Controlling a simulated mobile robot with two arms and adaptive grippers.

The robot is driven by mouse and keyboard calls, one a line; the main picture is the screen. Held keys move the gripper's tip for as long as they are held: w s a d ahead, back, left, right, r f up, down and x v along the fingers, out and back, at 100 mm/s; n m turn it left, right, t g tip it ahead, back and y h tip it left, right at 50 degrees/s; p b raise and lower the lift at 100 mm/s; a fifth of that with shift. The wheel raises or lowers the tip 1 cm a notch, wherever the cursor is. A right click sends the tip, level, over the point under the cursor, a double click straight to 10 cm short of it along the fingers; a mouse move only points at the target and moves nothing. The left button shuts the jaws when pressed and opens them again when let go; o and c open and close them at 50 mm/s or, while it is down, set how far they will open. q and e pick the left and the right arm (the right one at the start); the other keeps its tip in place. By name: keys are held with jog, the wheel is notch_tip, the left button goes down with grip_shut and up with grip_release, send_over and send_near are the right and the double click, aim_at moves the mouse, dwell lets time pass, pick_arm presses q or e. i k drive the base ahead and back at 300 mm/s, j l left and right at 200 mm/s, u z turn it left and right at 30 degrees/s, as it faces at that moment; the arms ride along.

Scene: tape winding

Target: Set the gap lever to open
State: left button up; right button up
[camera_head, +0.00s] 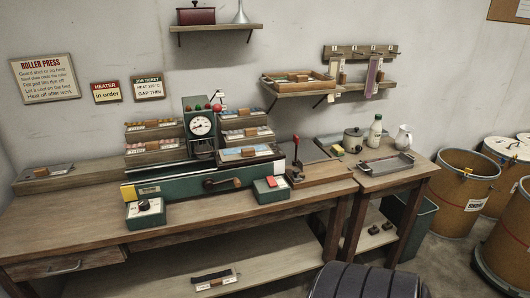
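A green press (205,191) stands on the wooden workbench, with a round white dial (200,126) on its upright housing. A crank-like lever with a brown handle (222,183) lies roughly level across its front. A red-knobbed lever (296,155) stands nearly upright on a wooden base to the right. No label shows which of these is the gap lever, and I cannot read an open or thin mark. A job ticket (147,89) on the wall reads "GAP THIN". Neither of my grippers is in view.
Small racks flank the dial. A metal tray (386,163), pot (353,140) and bottle (375,131) stand right. Drums (463,192) stand on the floor.

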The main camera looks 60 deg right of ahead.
aim_at(217, 108)
jog(key=z, duration=1.35)
